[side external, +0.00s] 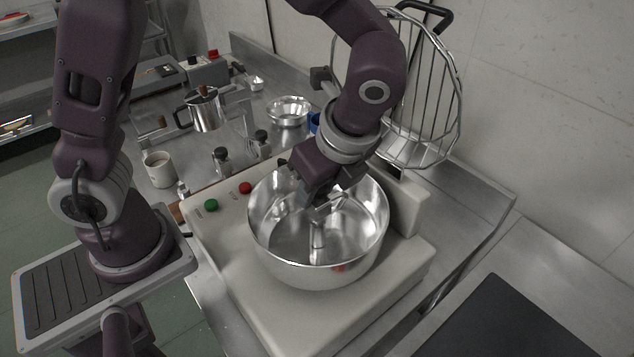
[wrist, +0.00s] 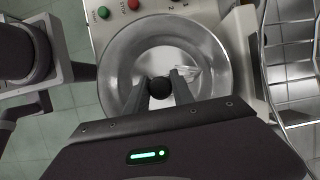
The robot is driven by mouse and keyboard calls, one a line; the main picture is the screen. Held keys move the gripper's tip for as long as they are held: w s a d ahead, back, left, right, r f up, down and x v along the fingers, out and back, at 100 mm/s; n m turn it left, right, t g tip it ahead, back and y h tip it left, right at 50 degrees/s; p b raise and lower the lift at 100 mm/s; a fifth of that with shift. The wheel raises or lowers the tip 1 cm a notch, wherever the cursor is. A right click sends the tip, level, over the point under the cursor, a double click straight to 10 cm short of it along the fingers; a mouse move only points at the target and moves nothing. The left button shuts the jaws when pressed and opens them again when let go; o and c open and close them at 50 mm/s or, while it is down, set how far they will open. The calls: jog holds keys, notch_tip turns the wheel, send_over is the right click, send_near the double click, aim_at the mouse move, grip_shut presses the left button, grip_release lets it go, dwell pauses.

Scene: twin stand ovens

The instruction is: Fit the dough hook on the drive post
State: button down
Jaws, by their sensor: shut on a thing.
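The steel mixing bowl (side external: 262,240) sits on the cream mixer base (side external: 300,325); it also shows in the wrist view (wrist: 116,68). My gripper (side external: 324,202) is inside the bowl's mouth, pointing down. In the wrist view my gripper (wrist: 161,88) is shut on a round black knob (wrist: 159,90), which I take as the top of the dough hook. A shiny metal part (wrist: 188,70) shows beside the right finger. In the side view an upright metal stem (side external: 318,238) stands below the fingers. I cannot tell whether it is hook or drive post, or whether they touch.
A wire guard (side external: 425,125) stands raised behind the bowl. Green (side external: 211,205) and red (side external: 246,188) buttons are on the mixer's left. A moka pot (side external: 205,110), a white mug (side external: 159,169), shakers (side external: 222,158) and a small bowl (side external: 289,110) stand on the counter beyond.

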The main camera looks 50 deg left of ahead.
jog(key=shift+f, duration=0.75)
jog(key=c, duration=1)
grip_release()
jog(key=shift+r, duration=0.1)
jog(key=v, duration=0.7)
